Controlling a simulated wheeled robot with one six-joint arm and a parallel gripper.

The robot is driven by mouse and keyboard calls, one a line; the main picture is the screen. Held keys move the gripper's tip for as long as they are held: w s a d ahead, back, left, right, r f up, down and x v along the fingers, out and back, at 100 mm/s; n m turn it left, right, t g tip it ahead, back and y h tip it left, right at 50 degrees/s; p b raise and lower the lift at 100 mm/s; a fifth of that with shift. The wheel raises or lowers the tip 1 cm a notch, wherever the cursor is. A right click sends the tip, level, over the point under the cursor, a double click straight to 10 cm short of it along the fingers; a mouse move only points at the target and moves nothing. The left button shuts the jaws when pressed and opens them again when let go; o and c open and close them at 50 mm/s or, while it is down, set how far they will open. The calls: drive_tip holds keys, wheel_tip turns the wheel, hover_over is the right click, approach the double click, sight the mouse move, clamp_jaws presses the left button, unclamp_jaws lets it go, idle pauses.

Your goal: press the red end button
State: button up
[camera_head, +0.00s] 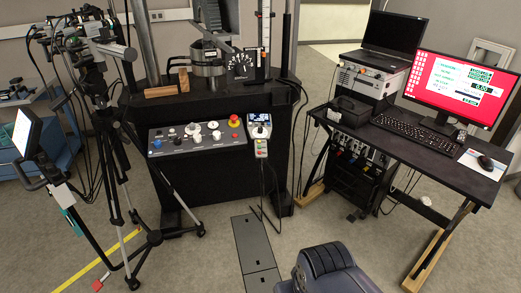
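A large red mushroom-shaped button (234,120) on a yellow base sits at the upper right of the sloped control panel (172,148) on the test machine's front. A light-grey handset (260,131) hangs just right of the panel, with a small lit display, a knob and small coloured buttons low down. A reddish spot shows among those buttons, but they are too small to read. Which red button is the end button cannot be told from labels.
A desk (420,150) with a red-screened monitor (462,85), keyboard and mouse stands at right. A camera tripod (115,180) stands at left, its legs spread near the machine. A dark floor plate (253,245) lies before the machine. A cable hangs below the handset.

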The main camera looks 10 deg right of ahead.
drive_tip(key=shift+s, duration=0.1)
drive_tip(key=shift+c, duration=0.2)
clamp_jaws()
drive_tip(key=shift+f, duration=0.1)
idle(1.2)
